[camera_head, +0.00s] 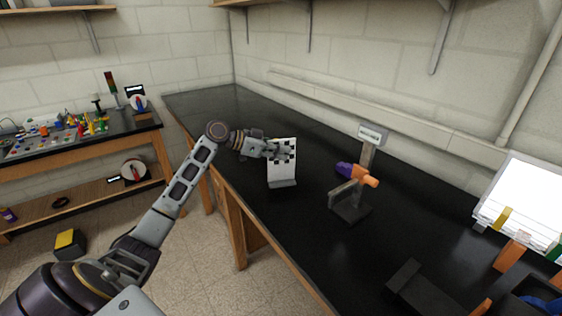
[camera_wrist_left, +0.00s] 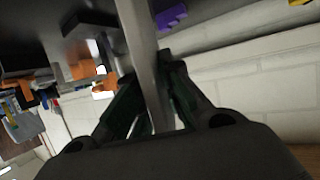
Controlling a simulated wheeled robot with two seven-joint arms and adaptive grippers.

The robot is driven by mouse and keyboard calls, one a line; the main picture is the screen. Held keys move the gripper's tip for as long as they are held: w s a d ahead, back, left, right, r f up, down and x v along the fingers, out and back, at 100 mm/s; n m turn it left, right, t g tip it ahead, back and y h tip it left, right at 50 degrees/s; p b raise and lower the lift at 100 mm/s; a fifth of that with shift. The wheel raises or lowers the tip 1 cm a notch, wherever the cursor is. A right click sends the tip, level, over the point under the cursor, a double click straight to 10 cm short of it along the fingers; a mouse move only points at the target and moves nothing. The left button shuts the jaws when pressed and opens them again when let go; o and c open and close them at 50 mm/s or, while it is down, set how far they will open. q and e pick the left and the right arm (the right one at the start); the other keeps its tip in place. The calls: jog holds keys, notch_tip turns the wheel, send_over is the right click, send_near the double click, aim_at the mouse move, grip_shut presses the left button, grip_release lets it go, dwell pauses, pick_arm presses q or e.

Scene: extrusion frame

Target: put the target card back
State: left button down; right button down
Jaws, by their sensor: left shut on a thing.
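The target card (camera_head: 281,172) is a pale plate with a black checker pattern near its top. It looks upright over the black bench, with a grey foot or ledge at its lower edge. My left gripper (camera_head: 274,150) is shut on the card near its top. In the left wrist view the card (camera_wrist_left: 146,65) shows edge-on between the two dark fingers (camera_wrist_left: 152,100). I cannot tell whether the card's lower edge touches the bench or a holder. My right gripper is not in view.
A dark stand (camera_head: 350,207) with a small sign and an orange and purple tool (camera_head: 358,174) is right of the card. A bright white panel (camera_head: 525,205) stands at far right. The black bench (camera_head: 222,112) is clear behind the card. A cluttered side table is left.

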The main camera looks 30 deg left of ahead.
aim_at(281, 162)
pick_arm(q)
jog(key=shift+f, duration=1.8)
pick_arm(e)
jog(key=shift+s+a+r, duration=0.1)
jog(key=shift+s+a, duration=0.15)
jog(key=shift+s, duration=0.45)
pick_arm(q)
jog(key=shift+f, duration=0.1)
jog(key=c, duration=2)
grip_release()
jog(key=o, duration=0.4)
jog(key=shift+o, duration=0.2)
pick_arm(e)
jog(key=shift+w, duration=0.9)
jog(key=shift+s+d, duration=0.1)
